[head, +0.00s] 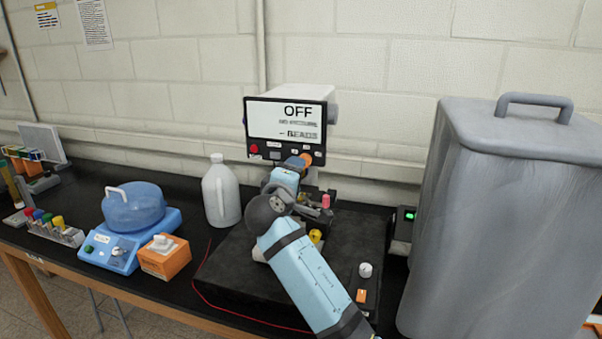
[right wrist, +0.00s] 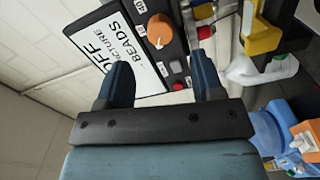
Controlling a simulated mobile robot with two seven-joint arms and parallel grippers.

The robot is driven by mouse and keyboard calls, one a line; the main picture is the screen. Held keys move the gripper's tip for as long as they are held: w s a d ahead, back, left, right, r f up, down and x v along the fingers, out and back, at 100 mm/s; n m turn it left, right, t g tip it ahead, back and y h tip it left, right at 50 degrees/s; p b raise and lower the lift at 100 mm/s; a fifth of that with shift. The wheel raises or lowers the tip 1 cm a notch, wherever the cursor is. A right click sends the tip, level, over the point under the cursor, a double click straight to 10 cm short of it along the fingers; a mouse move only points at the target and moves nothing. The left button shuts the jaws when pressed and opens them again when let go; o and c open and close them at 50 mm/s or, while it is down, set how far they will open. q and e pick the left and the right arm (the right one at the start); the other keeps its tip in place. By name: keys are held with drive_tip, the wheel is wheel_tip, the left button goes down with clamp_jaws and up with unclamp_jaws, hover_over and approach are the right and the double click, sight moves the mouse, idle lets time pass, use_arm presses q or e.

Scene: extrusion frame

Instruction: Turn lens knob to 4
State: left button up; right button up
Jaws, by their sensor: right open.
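An orange knob (head: 306,158) sits at the lower right of the front panel of a white box-shaped device (head: 290,125), whose screen reads OFF. In the right wrist view the orange knob (right wrist: 160,31) shows close up, with small white number labels around it, one of them 40. Its pointer setting is too small to read. My right gripper (right wrist: 161,75) is open and empty, its two fingers pointing toward the panel. The knob lies beyond the fingertips, apart from them. In the head view my right arm hides part of the panel's lower side. My left gripper is not in view.
A red button (head: 254,149) is on the panel's left. A white jug (head: 221,190) stands left of the arm. A blue device (head: 130,240) and an orange box (head: 165,257) sit further left. A large grey covered bin (head: 480,220) blocks the right side.

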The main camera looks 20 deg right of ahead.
use_arm(q)
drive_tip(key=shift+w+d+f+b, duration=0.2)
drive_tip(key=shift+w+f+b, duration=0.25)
drive_tip(key=shift+b, duration=0.1)
use_arm(e)
drive_tip(key=v, duration=0.5)
drive_tip(key=shift+s+a, duration=0.2)
drive_tip(key=shift+s, duration=0.05)
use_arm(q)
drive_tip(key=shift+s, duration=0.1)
